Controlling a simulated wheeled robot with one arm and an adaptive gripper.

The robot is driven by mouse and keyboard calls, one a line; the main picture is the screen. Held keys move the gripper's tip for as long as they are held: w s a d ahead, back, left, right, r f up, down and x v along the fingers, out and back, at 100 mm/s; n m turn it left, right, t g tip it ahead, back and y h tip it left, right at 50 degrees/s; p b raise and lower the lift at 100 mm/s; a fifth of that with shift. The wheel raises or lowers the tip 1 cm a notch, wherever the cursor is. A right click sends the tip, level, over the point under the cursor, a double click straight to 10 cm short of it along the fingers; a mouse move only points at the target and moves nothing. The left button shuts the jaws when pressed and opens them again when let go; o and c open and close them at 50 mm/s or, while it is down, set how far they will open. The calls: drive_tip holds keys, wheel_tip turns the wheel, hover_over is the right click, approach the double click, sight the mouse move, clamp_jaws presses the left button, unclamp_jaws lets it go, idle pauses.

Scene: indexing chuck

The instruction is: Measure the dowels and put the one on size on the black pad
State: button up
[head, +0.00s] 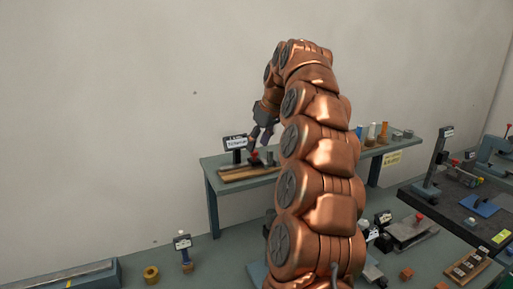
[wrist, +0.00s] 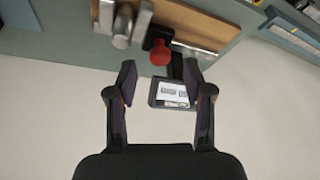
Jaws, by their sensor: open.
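My gripper (wrist: 161,70) is open in the wrist view, with nothing between its fingers. In the head view my gripper (head: 262,130) is above the left end of the raised shelf. Metallic cylinders, perhaps dowels (wrist: 123,26), stand beside the knob, apart from my fingers. I cannot read the display or make out the black pad for certain.
The gauge is on a wooden board (head: 240,176) on the shelf. Several coloured and grey cylinders (head: 371,132) stand at the shelf's right end. A dark bench area (head: 445,206) with a blue object (head: 482,206) is at right. My arm hides the shelf's middle.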

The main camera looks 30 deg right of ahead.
drive_tip(key=shift+v, duration=2.45)
drive_tip(key=shift+f, duration=0.1)
